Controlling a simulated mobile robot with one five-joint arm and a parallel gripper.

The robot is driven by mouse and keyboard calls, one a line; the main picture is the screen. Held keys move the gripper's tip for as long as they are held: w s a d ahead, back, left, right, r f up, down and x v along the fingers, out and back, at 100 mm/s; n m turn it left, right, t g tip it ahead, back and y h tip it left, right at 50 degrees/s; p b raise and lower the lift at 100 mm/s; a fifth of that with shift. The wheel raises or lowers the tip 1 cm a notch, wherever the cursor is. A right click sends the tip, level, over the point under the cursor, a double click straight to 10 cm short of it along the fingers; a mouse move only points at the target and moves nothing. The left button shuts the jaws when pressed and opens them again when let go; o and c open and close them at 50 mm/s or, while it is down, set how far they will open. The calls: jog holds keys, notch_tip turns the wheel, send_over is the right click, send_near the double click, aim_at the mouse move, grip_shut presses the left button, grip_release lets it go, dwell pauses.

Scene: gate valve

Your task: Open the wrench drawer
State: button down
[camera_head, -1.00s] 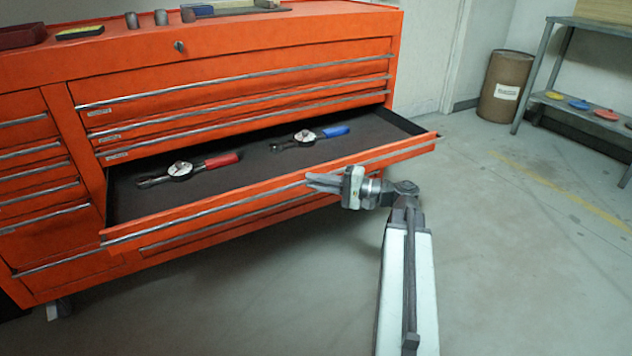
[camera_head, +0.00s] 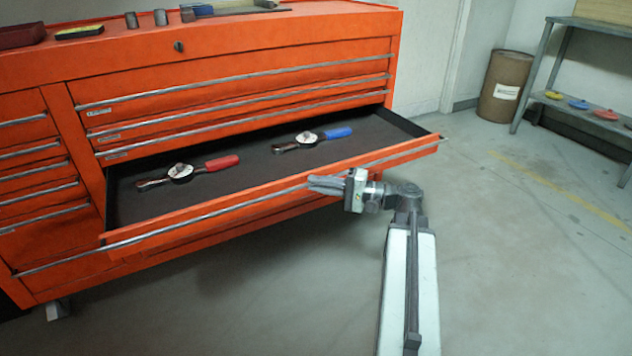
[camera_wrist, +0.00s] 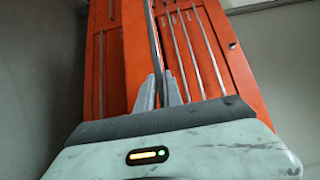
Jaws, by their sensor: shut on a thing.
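The orange wrench drawer (camera_head: 270,203) stands pulled well out of the orange tool cabinet (camera_head: 240,48). A wrench with a red handle (camera_head: 190,172) lies in its left part. A wrench with a blue handle (camera_head: 312,140) lies farther back to the right. My gripper (camera_head: 312,184) is at the drawer's front, right of the middle, shut on the long metal drawer handle (camera_head: 215,213). In the wrist view my two fingers (camera_wrist: 158,88) close around the handle bar (camera_wrist: 154,40). The contact itself is small and partly hidden by the fingers.
Closed drawers with metal bars are above and left of the open one. Small metal cylinders (camera_head: 160,17) and trays stand on the cabinet top. A brown barrel (camera_head: 505,87) and a grey shelf (camera_head: 590,35) stand at the back right. The floor in front is clear.

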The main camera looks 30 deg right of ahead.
jog(key=s, duration=0.3)
jog(key=shift+s, duration=0.2)
jog(key=c, duration=1.5)
grip_release()
jog(key=v, duration=0.7)
jog(key=shift+s+d, duration=0.25)
jog(key=shift+d, duration=0.1)
